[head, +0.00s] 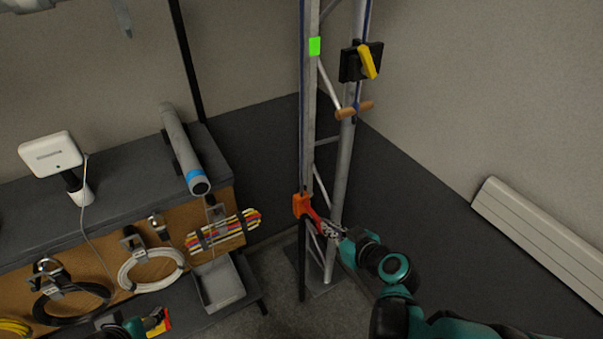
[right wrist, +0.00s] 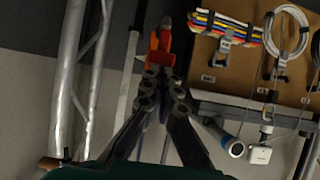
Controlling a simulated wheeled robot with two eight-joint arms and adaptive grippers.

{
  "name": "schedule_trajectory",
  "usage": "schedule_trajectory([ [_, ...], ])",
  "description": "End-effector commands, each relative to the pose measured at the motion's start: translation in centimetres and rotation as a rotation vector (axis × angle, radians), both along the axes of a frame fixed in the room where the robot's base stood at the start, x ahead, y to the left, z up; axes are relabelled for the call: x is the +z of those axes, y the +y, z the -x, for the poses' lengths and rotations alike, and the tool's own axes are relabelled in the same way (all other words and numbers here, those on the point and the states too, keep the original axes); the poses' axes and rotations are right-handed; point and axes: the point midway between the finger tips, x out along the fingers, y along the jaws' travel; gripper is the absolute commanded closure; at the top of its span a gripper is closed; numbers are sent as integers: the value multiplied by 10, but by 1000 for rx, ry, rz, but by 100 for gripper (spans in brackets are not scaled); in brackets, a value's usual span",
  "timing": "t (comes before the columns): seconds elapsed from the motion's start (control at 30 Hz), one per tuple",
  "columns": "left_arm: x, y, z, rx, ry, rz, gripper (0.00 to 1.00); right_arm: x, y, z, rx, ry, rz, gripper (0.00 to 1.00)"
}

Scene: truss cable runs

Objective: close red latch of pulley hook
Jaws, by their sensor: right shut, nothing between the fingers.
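The orange pulley hook (head: 301,204) is on the left upright of the metal truss, low down. Its red latch (head: 313,214) sticks out to the lower right, towards my gripper. My right gripper (head: 328,228) is shut and empty, with its fingertips close to the latch's lower end. In the right wrist view the shut fingers (right wrist: 163,75) point up at the orange and red hook parts (right wrist: 160,48). I cannot tell whether the fingertips touch the latch.
The truss (head: 347,170) carries a black block with a yellow lever (head: 368,62) and a wooden handle (head: 355,110) above. To the left is a bench (head: 110,180) with hanging cable coils (head: 150,268) and a grey tray (head: 219,285). A beige panel (head: 540,238) lies right.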

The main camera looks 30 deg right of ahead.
Motion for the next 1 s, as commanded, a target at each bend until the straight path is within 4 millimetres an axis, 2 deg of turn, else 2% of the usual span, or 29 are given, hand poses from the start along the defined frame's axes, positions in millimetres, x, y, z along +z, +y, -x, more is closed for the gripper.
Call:
schedule_trajectory([
  [0.2, -6, 0, 0, 0, 0, 0, 41, -6, 0, 1, 0, 2, 1, 100],
  [0.73, -7, 0, 0, 0, 0, 0, 41, -8, 1, 1, 4, 8, 2, 100],
  [1.0, -12, 0, 0, 0, 0, 0, 41, -11, 3, -9, 7, 8, 1, 100],
])
